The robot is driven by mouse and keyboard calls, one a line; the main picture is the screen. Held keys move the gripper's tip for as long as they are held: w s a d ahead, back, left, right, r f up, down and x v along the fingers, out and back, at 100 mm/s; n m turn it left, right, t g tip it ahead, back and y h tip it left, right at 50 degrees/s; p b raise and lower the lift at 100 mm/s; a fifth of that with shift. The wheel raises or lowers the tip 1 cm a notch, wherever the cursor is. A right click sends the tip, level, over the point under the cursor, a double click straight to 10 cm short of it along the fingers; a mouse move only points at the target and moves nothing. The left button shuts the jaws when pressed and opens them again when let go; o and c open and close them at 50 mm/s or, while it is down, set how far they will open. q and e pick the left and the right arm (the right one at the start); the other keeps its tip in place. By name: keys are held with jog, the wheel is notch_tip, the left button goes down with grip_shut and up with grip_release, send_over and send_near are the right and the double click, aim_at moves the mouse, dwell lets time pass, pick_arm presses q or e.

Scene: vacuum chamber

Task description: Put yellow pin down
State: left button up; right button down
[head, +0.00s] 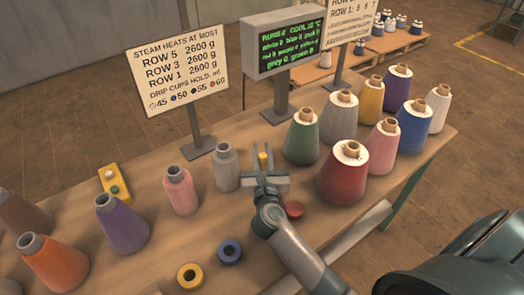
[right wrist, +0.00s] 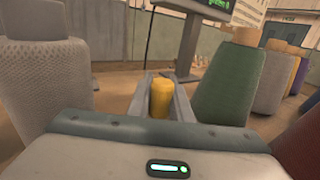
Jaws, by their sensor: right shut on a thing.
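The yellow pin (right wrist: 162,99) is a small upright cylinder between the fingers of my right gripper (right wrist: 165,100) in the right wrist view. In the head view its yellow top (head: 263,157) shows just above my right gripper (head: 265,178). The gripper is shut on the pin, low over the wooden table, between a grey cone and a green cone. The pin's lower end is hidden, so I cannot tell whether it touches the table. My left gripper is not in view.
The grey cone (head: 225,167) stands close left of the gripper, the green cone (head: 302,138) to its right. A red cone (head: 342,174), a red disc (head: 294,209), blue ring (head: 229,252) and yellow ring (head: 190,276) are nearby. A display (head: 282,45) stands behind.

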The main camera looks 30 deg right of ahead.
aim_at(263, 164)
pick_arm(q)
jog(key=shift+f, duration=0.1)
pick_arm(e)
jog(key=shift+f, duration=0.1)
jog(key=c, duration=1.6)
grip_release()
jog(key=shift+r, duration=0.2)
